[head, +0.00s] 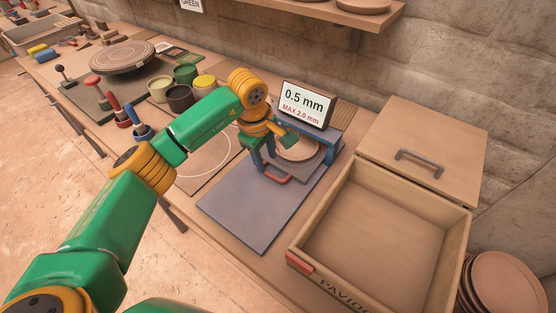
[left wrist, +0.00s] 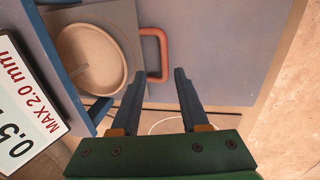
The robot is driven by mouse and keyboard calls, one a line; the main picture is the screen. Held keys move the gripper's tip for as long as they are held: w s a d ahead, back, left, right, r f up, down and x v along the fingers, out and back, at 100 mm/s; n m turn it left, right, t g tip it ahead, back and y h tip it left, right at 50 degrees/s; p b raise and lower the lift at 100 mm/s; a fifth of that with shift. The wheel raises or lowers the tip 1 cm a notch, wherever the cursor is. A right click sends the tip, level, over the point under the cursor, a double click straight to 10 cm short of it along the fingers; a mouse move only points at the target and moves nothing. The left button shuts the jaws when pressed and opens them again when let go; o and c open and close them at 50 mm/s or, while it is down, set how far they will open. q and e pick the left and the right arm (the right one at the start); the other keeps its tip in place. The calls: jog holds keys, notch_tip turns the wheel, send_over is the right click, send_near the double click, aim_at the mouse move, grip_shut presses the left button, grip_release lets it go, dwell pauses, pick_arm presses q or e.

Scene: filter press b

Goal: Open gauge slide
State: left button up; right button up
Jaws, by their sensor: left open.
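The gauge has a blue frame (head: 331,134) and a display (head: 305,103) reading 0.5 mm, MAX 2.0 mm. Its grey slide plate (head: 309,174) carries a round tan disc (head: 299,149), partly under the frame. An orange-red handle (head: 275,178) sticks out at the slide's front; in the left wrist view the handle (left wrist: 163,54) lies just beyond the fingertips, roughly between them. My left gripper (left wrist: 158,75) is open and empty. In the head view the left gripper (head: 263,165) is close to the handle; contact cannot be told. My right gripper is out of view.
A blue-grey mat (head: 250,205) lies clear in front of the gauge. An open wooden box (head: 452,250) stands to the right, its lid (head: 425,140) with a grey handle behind it. Colored pots (head: 179,97) and handled tools (head: 137,118) stand to the left.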

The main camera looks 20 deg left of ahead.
aim_at(267, 172)
pick_arm(q)
jog(key=f, duration=0.3)
jog(key=shift+s+a+f+p, duration=0.15)
jog(key=shift+a+f+p, duration=0.2)
jog(key=shift+f, duration=0.05)
jog(key=shift+w+d+f, duration=0.25)
jog(key=shift+w+f, duration=0.05)
jog(key=shift+f, duration=0.05)
jog(key=shift+s+a+r, duration=0.1)
grip_shut()
dwell(0.6)
